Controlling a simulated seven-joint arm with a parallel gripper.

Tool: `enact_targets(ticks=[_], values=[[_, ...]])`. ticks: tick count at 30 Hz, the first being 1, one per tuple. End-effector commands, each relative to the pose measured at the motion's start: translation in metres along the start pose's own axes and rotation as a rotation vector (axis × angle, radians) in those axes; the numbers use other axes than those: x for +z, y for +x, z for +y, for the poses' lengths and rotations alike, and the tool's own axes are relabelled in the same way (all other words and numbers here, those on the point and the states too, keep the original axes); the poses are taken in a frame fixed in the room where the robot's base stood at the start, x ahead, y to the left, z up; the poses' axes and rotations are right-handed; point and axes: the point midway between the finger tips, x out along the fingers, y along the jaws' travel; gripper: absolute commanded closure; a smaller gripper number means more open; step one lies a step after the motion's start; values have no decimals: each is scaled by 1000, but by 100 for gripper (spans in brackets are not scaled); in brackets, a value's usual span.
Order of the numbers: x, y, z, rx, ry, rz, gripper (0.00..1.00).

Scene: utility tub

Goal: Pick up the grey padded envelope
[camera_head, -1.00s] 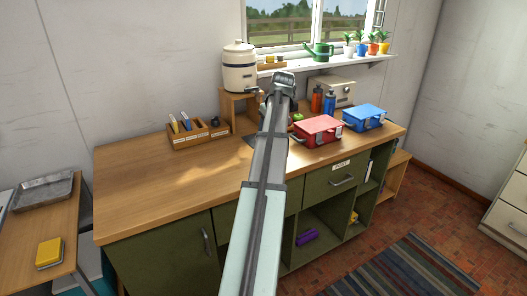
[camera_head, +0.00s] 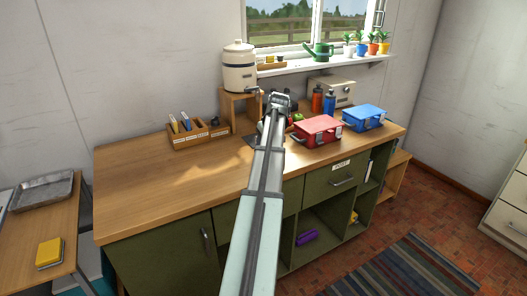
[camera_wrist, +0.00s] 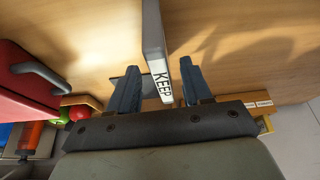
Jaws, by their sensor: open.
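My gripper (camera_head: 270,122) is over the workbench, seen from behind in the head view, where my arm hides what lies under it. In the wrist view my gripper (camera_wrist: 157,85) is open, with its two blue-grey fingers apart. A slim grey item with a white end label reading "KEEP" (camera_wrist: 152,40) lies between the fingers, with visible space on both sides. I cannot tell for sure whether it is the grey padded envelope. A dark flat patch (camera_wrist: 117,84) shows on the bench beside the left finger, partly hidden by it.
A red case (camera_head: 318,130) and a blue case (camera_head: 364,117) stand right of my gripper. A wooden organizer (camera_head: 189,134) stands left, and a crock (camera_head: 239,68) sits on a wooden stand behind. The bench's left front (camera_head: 165,185) is clear.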

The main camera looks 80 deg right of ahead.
Motion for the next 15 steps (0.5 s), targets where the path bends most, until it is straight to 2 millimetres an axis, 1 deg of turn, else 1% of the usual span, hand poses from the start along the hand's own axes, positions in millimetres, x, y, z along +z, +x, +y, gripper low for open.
enact_targets(ticks=[9, 12, 15], values=[[-2, 39, -2, -1, 0, -1, 51], [-2, 46, -2, 0, 0, -1, 51], [-2, 47, -2, 0, 0, 0, 51]])
